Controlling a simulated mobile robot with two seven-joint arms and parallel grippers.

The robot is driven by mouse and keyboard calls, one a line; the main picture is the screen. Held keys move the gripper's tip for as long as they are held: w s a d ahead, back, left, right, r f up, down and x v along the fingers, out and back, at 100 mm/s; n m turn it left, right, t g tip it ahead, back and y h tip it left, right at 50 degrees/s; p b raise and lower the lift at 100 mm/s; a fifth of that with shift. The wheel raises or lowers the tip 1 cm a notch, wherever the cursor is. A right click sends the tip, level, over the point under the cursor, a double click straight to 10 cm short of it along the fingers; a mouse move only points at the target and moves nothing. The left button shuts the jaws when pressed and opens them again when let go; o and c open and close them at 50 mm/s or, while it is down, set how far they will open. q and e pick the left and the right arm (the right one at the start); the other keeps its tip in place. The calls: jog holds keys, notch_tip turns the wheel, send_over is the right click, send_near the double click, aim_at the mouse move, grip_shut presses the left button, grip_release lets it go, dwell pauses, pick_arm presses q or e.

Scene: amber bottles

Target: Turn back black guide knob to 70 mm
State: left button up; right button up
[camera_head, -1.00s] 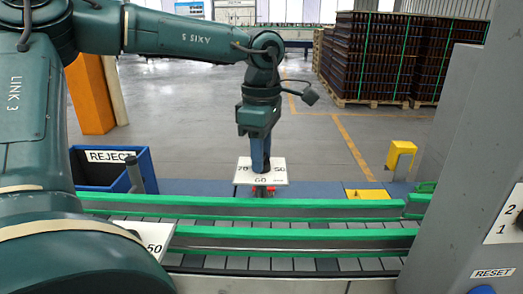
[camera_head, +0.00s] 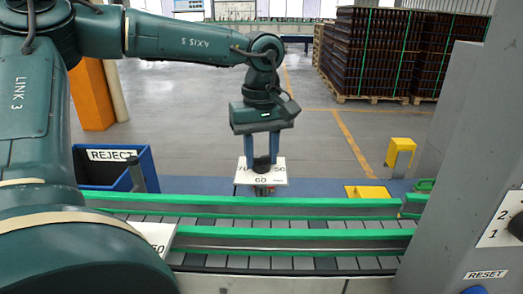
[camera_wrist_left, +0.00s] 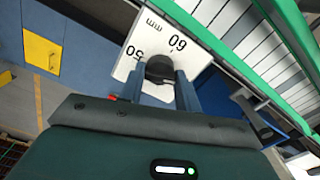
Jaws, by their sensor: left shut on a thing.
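The black guide knob (camera_head: 261,164) stands on a white scale plate (camera_head: 243,178) just beyond the far green rail. The plate reads 60 at its near edge and 50 at the right; the left figure is partly covered. My left gripper (camera_head: 261,160) points down from above, with one finger on each side of the knob, shut on it. In the left wrist view the knob (camera_wrist_left: 160,68) sits between the two blue-grey fingers, over the plate marked 60, 50 and mm (camera_wrist_left: 165,28). I cannot make out a pointer on the knob. My right gripper is not in view.
A conveyor (camera_head: 290,263) with green guide rails runs across the front. A second white plate (camera_head: 158,236) is partly hidden by my arm. A blue REJECT bin (camera_head: 138,162) stands at left, a grey panel (camera_head: 465,150) at right. Crate stacks stand behind.

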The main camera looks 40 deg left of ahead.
aim_at(261, 157)
pick_arm(q)
jog(key=m, duration=0.3)
jog(key=shift+m, duration=0.3)
dwell(0.3)
jog(key=o, duration=1)
jog(key=shift+r, duration=0.1)
notch_tip(261, 157, up, 13)
dwell(0.6)
